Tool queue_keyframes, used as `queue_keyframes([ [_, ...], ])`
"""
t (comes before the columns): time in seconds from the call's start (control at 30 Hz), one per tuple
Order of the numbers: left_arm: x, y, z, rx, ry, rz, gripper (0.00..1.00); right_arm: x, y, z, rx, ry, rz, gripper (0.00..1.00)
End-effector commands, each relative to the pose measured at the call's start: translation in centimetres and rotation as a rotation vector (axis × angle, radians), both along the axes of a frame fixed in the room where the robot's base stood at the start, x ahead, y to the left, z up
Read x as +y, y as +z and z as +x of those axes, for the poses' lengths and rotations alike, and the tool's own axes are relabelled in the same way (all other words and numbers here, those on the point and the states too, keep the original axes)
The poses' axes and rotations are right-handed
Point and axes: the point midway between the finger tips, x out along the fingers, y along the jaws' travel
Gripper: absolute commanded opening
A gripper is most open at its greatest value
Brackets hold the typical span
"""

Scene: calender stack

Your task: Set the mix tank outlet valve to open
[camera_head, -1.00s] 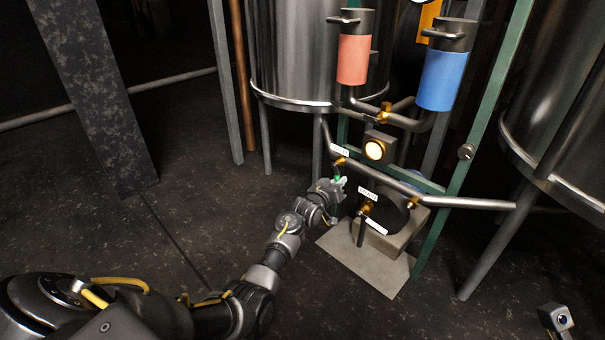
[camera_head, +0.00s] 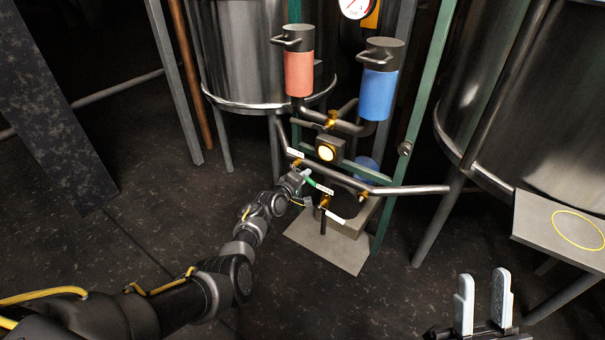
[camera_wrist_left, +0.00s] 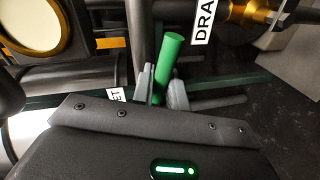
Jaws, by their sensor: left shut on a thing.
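The valve has a green lever handle (camera_head: 311,183), below the slanted grey pipe in the head view. A brass fitting (camera_head: 297,163) sits on that pipe near a small white label. My left gripper (camera_head: 304,175) is at the handle. In the left wrist view, the green handle (camera_wrist_left: 168,62) stands between the two grey fingers of my left gripper (camera_wrist_left: 161,82), which is shut on it. A label ending in "ET" (camera_wrist_left: 117,95) is partly hidden by the gripper body. My right gripper (camera_head: 483,300) is open and empty at the lower right of the head view.
A second brass valve (camera_head: 324,201) is close by on the right; a label starting "DRA" (camera_wrist_left: 203,20) is beside it in the wrist view.

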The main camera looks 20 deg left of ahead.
Motion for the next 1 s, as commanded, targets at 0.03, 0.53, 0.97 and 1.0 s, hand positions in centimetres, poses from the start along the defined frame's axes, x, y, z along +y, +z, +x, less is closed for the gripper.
queue_keyframes([
  [0.03, -0.1, 0.5, 0.0, 0.01, -0.003, -0.031, 0.0, 0.5, 0.1, 0.3, 0.043, 0.01, -0.021, 0.36],
  [0.53, -0.1, 1.2, -0.1, 0.064, -0.002, -0.205, 0.0, 2.8, -2.1, 1.7, 0.275, 0.057, -0.142, 0.36],
  [0.97, -0.1, 1.3, -0.1, 0.065, -0.001, -0.213, 0.0, 2.9, -2.2, 1.7, 0.286, 0.059, -0.148, 0.36],
  [1.0, -0.1, 1.3, 0.0, 0.064, -0.001, -0.213, 0.16, 2.9, -2.2, 1.7, 0.285, 0.059, -0.149, 0.36],
])
